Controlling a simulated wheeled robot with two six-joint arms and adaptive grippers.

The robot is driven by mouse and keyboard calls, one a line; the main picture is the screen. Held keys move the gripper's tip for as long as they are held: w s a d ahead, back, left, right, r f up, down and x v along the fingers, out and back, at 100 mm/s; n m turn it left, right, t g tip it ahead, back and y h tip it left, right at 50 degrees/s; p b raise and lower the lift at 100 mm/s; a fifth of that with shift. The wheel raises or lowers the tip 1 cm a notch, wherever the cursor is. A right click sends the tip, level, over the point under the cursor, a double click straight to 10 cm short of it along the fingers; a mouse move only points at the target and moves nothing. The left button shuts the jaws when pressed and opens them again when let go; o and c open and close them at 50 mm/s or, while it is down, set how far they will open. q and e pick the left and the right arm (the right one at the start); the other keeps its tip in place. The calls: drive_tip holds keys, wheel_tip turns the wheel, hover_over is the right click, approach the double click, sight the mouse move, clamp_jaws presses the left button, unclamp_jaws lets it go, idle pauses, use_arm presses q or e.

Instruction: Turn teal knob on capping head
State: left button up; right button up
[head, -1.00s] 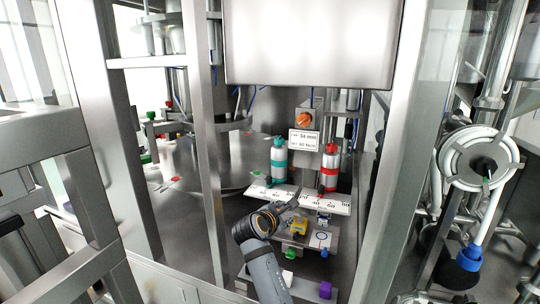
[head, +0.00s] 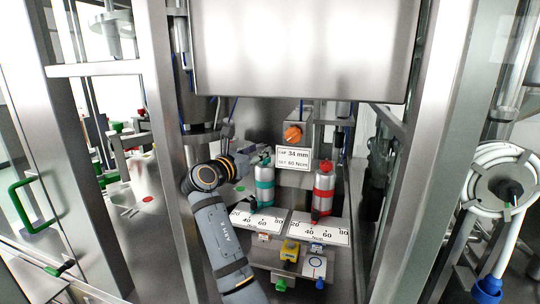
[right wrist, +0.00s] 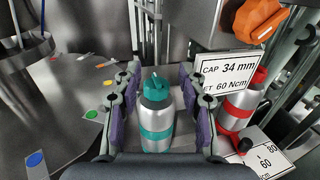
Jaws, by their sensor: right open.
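The teal capping head (head: 265,186) is a silver cylinder with a teal band and stands upright behind a white scale plate. In the right wrist view, its teal top (right wrist: 156,87) and teal band (right wrist: 156,137) both show; I cannot tell which part is the knob. My right gripper (head: 262,156) is at the upper end of the teal head. In the right wrist view, its open fingers (right wrist: 160,68) stand on either side of the head, with visible gaps and nothing gripped. My left gripper is not in view.
A red-banded head (head: 323,188) stands close on the right. A sign (head: 293,158) reading cap 34 mm, 60 Ncm hangs behind, below an orange knob (head: 293,134). Scale plates (head: 320,229) and a yellow block (head: 290,250) lie in front. Steel posts (head: 170,120) frame the opening.

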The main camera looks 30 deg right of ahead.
sight(263, 163)
drive_tip(key=f, duration=0.3)
drive_tip(key=w+f, duration=0.1)
drive_tip(key=f, duration=0.1)
drive_tip(key=shift+d+f+p, duration=0.2)
drive_tip(key=shift+d+p, duration=0.2)
drive_tip(key=d+p, duration=0.1)
drive_tip(key=w+d+r, duration=0.1)
drive_tip(key=d, duration=0.1)
drive_tip(key=shift+w+d+r+p, duration=0.15)
drive_tip(key=shift+w+p, duration=0.05)
drive_tip(key=shift+p, duration=0.15)
drive_tip(key=x, duration=0.3)
drive_tip(key=shift+f+p, duration=0.3)
drive_tip(key=shift+w+d+f, duration=0.1)
drive_tip(key=shift+w+d, duration=0.05)
drive_tip(key=shift+d, duration=0.15)
drive_tip(key=shift+a, duration=0.1)
drive_tip(key=shift+c, duration=0.4)
drive_tip(key=c, duration=0.7)
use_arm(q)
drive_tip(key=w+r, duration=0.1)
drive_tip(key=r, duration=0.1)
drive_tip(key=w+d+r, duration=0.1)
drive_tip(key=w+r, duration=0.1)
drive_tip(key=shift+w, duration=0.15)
use_arm(e)
clamp_jaws()
